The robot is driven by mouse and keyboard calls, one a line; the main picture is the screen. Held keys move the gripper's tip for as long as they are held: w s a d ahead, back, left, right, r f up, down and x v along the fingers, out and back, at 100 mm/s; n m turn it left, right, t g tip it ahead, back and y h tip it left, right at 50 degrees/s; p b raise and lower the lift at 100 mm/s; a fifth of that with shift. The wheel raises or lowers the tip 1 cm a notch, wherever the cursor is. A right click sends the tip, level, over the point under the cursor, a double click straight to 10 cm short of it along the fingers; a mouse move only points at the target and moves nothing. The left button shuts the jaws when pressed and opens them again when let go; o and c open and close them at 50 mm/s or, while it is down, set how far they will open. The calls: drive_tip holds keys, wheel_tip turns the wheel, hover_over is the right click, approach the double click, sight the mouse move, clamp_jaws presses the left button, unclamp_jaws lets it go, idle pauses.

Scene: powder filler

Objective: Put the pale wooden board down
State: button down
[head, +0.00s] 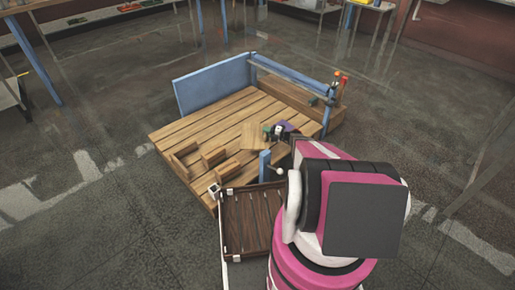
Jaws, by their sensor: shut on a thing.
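The pale wooden board (254,136) is a small flat light-brown piece over the slatted wooden deck, near its middle. My gripper (275,131) looks small and dark with white, green and purple parts, at the board's right edge. It is shut on the board. My pink and white arm covers the area just right of and below it. I cannot tell whether the board touches the deck or hangs just above it.
The wooden deck (212,128) has a blue panel (212,84) at the back left and a blue rail frame (290,75) at the back right. Upright wooden pieces (213,157) stand at the front left. A dark slatted tray (247,222) is in front. Floor at left is clear.

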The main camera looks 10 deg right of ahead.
wheel_tip(320, 180, down, 10)
drive_tip(key=shift+r, duration=0.1)
drive_tip(key=c, duration=0.9)
unclamp_jaws()
drive_tip(key=shift+d, duration=0.15)
drive_tip(key=v, duration=1.1)
drive_tip(key=shift+s+d, duration=0.2)
drive_tip(key=shift+d, duration=0.15)
